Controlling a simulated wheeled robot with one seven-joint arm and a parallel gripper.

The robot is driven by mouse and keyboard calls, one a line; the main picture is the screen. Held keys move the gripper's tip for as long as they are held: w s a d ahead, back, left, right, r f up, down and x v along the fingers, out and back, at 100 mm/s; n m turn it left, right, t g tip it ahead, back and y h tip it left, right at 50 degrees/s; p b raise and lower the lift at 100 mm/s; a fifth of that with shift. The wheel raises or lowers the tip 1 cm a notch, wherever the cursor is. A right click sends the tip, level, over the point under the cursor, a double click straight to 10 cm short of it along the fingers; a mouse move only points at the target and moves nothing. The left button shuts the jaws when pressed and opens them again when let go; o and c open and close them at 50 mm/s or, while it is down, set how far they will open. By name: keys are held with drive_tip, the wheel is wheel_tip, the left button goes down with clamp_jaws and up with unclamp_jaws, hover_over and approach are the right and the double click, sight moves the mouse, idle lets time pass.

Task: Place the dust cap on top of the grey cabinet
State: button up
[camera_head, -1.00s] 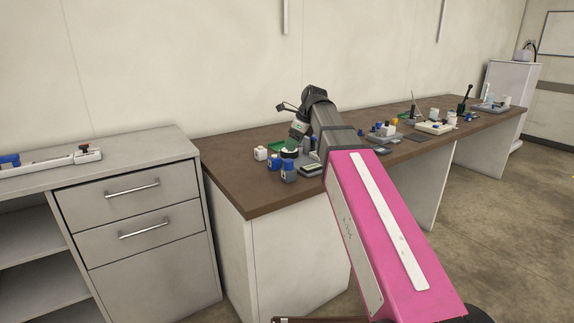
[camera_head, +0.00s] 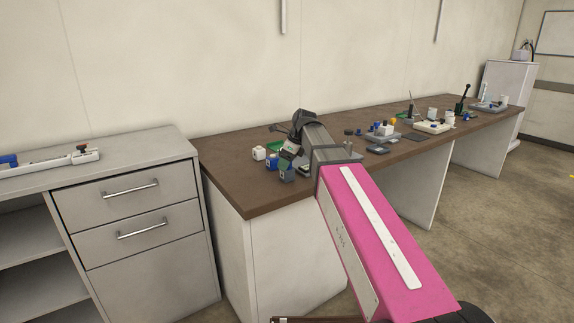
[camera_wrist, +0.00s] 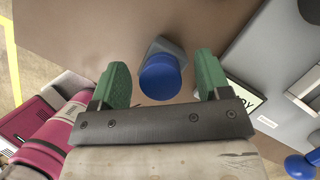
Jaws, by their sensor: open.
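My gripper (camera_wrist: 161,66) is open, its two green fingers on either side of a blue round-topped piece (camera_wrist: 160,80) with a grey-blue body behind it. I cannot tell whether this is the dust cap, or whether the fingers touch it. In the head view my gripper (camera_head: 288,150) is low over the near left end of the brown bench (camera_head: 235,180), partly hiding small bottles. The grey cabinet (camera_head: 130,218) stands left of the bench, with two handled drawers. Its top (camera_head: 150,145) is bare towards the right.
A white bar-shaped device (camera_head: 45,165) with a red knob lies on the cabinet's left part. A white bottle (camera_head: 259,152) stands by my gripper. Several small devices and trays line the bench farther right. A grey box (camera_wrist: 278,50) shows at right in the wrist view.

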drive_tip(key=c, duration=1.1)
drive_tip(key=shift+o, duration=0.2)
drive_tip(key=shift+r, duration=0.2)
